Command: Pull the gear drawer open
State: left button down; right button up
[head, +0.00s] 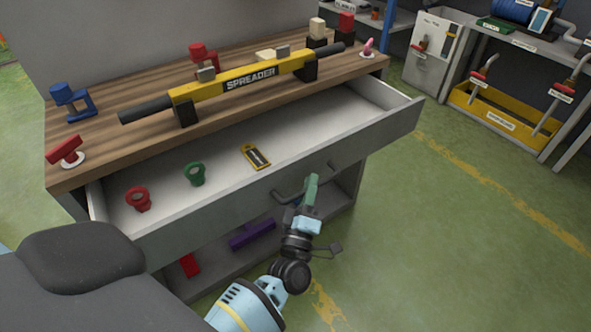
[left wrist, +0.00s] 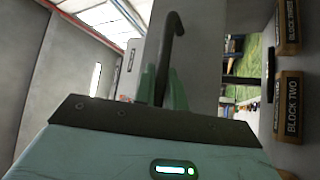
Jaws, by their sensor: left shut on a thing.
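The gear drawer (head: 215,207) is under the wooden bench top and stands well out from it. A red ring fitting (head: 138,199), a green ring fitting (head: 195,174) and a yellow tag (head: 256,157) lie inside. My left gripper (head: 311,190) is at the drawer front, shut on the dark bar handle (head: 284,197). In the left wrist view the handle (left wrist: 174,45) rises from between the green fingers of the gripper (left wrist: 162,88). The fingers hide part of the handle. My right gripper is not in view.
A yellow spreader bar (head: 240,83) lies on the bench top (head: 130,115), among red, blue and pale blocks. A lower shelf holds a purple part (head: 252,234) and a red part (head: 189,265). The green floor (head: 440,220) to the right is clear.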

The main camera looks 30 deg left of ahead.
pick_arm(q)
jog(key=shift+s+d, duration=0.2)
jog(key=shift+d, duration=0.3)
jog(key=shift+s+d, duration=0.2)
jog(key=shift+d, duration=0.3)
jog(key=c, duration=1.7)
grip_release()
jog(key=shift+v, duration=3.95)
jog(key=shift+f, duration=0.1)
